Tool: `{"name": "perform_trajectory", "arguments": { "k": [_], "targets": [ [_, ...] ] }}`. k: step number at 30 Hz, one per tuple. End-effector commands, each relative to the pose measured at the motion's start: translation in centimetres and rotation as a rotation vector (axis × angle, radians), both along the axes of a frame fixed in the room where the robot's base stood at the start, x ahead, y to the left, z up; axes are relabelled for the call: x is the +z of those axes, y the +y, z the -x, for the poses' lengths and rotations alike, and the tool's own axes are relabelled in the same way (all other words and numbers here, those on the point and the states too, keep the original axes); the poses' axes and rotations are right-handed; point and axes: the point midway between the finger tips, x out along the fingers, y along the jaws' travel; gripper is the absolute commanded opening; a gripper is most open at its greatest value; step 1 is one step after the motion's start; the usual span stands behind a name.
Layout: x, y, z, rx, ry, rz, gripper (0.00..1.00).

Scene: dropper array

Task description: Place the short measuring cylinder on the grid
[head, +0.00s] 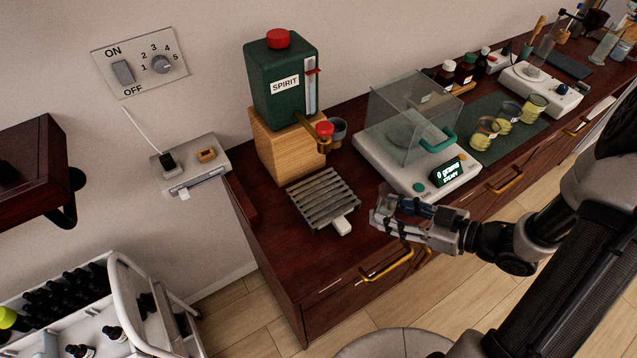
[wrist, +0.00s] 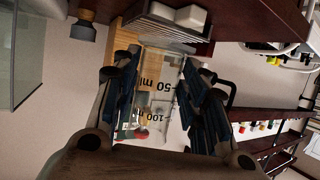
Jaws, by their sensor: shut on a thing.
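The short measuring cylinder (wrist: 160,95) is clear glass with dark 50 ml and 100 ml marks, seen upside down in the wrist view. My gripper (wrist: 165,85) is shut on it, with dark finger pads on both sides. In the head view my gripper (head: 385,208) is just right of the grid, above the bench's front part. The glass is faint there, and it looks about upright. The grid (head: 322,198) is a slatted grey metal rack with a pale tab at its front. It also shows at the top of the wrist view (wrist: 160,28). The cylinder is apart from it.
The green spirit dispenser (head: 285,85) on its wooden block (head: 285,145) stands behind the grid, its tap and red knob to the right. A balance (head: 395,165) with a clear draft shield stands behind my gripper. A drawer handle (head: 385,265) sticks out below the bench edge.

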Motion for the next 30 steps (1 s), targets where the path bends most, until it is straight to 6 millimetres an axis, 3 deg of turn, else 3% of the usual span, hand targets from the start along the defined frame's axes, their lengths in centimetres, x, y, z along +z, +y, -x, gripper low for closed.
{"name": "perform_trajectory", "arguments": {
  "k": [15,26,30],
  "targets": [
    [-0.2,11.4,-7.1,0.008,-0.002,0.001,0.02],
    [-0.1,14.2,-9.1,0.002,0.000,0.000,0.02],
    [-2.6,14.3,-9.2,0.000,0.004,0.000,0.02]
  ]
}}
